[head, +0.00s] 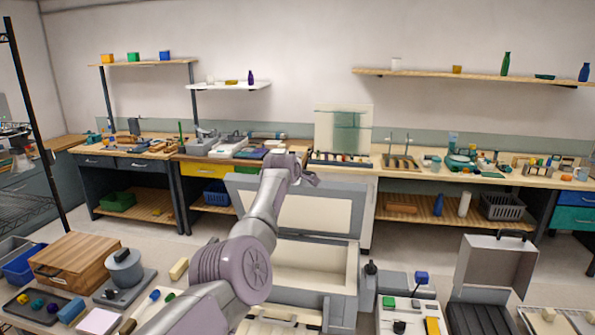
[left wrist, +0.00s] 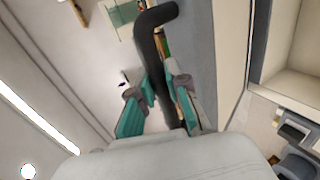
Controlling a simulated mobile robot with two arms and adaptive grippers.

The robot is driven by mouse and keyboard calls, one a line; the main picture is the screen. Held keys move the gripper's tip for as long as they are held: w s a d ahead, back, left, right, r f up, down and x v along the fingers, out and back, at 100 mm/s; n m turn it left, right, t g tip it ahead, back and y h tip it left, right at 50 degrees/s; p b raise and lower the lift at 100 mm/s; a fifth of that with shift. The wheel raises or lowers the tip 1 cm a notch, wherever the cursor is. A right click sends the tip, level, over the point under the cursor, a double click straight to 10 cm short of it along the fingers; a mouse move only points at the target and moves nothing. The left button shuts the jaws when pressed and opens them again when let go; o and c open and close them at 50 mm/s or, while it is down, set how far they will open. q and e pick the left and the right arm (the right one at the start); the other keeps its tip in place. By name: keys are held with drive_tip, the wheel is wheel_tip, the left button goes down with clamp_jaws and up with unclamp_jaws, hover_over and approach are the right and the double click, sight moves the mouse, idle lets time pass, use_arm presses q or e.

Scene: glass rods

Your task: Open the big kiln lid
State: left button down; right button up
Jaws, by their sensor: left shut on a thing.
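The big kiln (head: 355,290) is a grey box with a cream inside, at the middle of the head view. Its lid (head: 345,213) stands raised and steeply upright at the back, showing its cream inner face, and the cavity is visible below. My left arm reaches across in front of it. My left gripper (head: 308,180) is at the lid's top edge, partly hidden by its own wrist. In the left wrist view my left gripper (left wrist: 162,102) is shut on the dark bent lid handle (left wrist: 154,32), one finger on each side. My right gripper is not in view.
A smaller grey case (head: 495,264) stands open to the right. A wooden box (head: 75,262) and a grey round device (head: 124,270) are at the left. Benches line the back wall, with floor between.

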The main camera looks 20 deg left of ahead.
use_arm(q)
drive_tip(key=shift+w+a, duration=0.1)
drive_tip(key=shift+w, duration=0.15)
drive_tip(key=shift+g, duration=0.3)
drive_tip(key=c, duration=1.1)
unclamp_jaws()
drive_tip(key=shift+c, duration=0.2)
drive_tip(key=shift+w+a, duration=0.1)
drive_tip(key=shift+s+d+r, duration=0.25)
drive_tip(key=shift+s+r, duration=0.1)
drive_tip(key=shift+s, duration=0.05)
drive_tip(key=v, duration=1.1)
drive_tip(key=shift+a+f, duration=0.2)
